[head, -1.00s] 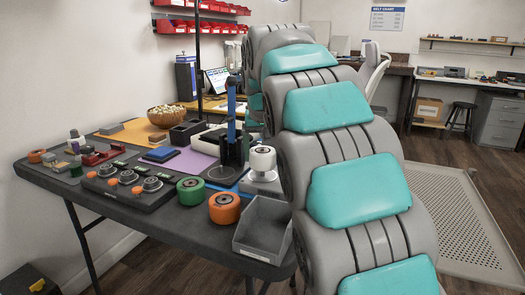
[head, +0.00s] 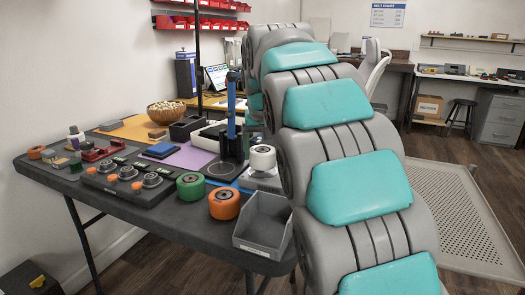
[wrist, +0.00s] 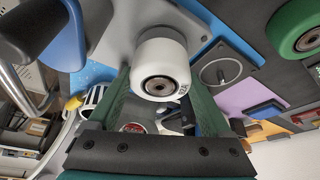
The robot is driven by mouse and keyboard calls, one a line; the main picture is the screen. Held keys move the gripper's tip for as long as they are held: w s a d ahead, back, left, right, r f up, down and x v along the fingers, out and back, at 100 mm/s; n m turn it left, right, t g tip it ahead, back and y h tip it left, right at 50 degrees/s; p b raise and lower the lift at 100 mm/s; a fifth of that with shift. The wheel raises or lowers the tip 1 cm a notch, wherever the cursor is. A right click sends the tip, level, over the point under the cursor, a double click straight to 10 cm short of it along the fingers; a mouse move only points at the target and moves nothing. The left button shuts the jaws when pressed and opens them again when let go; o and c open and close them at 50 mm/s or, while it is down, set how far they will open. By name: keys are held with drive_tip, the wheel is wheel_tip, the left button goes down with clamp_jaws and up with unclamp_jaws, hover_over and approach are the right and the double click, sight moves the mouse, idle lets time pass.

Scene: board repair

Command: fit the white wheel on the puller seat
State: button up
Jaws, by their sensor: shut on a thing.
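The white wheel (head: 262,157) is at the back right of the dark table in the head view, over a grey base (head: 262,182). I cannot tell whether it touches that base. In the wrist view the white wheel (wrist: 161,58) shows its dark hub, between the green fingers of my gripper (wrist: 160,88), which is shut on it. In the head view my gripper is hidden behind my arm. The puller has a blue post (head: 231,105) on a black base. A ringed round seat with a small pin (wrist: 221,71) is on the dark plate beside the wheel.
A green wheel (head: 190,186) and an orange wheel (head: 224,204) stand at the table's front, beside a grey bin (head: 262,225). A dark fixture (head: 130,182) with several knobs lies to the left. A purple mat (head: 188,156) and a wooden bowl (head: 166,113) are farther back.

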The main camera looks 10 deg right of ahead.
drive_tip(key=shift+f, duration=0.85)
idle(1.1)
drive_tip(key=o, duration=1.3)
drive_tip(key=shift+b, duration=0.3)
drive_tip(key=shift+r+p, duration=1.95)
drive_tip(key=shift+r, duration=1.5)
